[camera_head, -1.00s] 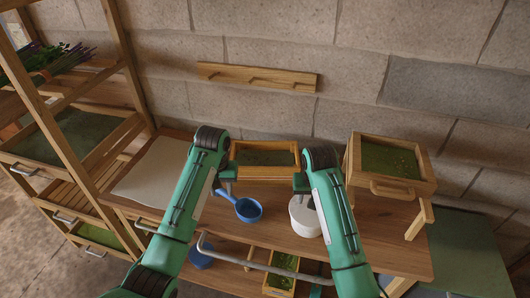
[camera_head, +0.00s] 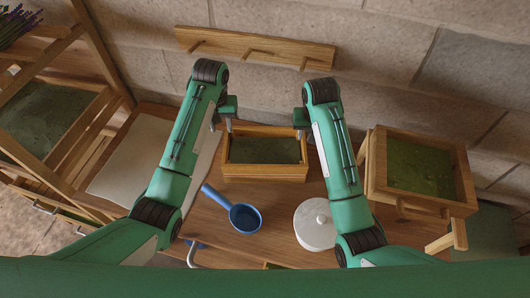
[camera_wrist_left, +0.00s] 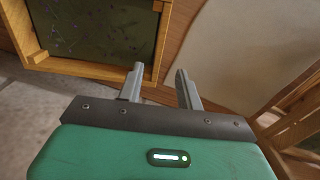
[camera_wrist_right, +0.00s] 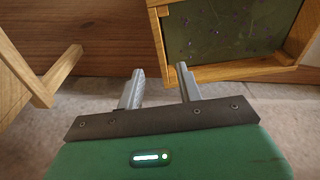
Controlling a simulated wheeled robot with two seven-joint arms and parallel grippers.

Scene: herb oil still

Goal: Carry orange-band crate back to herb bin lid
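A wooden crate (camera_head: 264,172) with a pale orange rim and a dark green inside sits at the back of the bench, between my two grippers. I cannot clearly make out a separate orange band on it. My left gripper (camera_head: 222,122) is at its left side, open and empty. In the left wrist view its fingers (camera_wrist_left: 160,88) are apart, with a crate corner (camera_wrist_left: 95,70) ahead. My right gripper (camera_head: 299,122) is at its right side, also open. In the right wrist view nothing is between its fingers (camera_wrist_right: 160,85). I cannot tell which surface is the herb bin lid.
A blue ladle (camera_head: 245,217) and a white lidded pot (camera_head: 315,228) stand in front of the crate. A wooden box with green contents (camera_head: 420,211) stands on a raised stand at right. A pale sheet (camera_head: 125,165) lies at left beside shelves. A peg rail (camera_head: 255,47) is on the wall.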

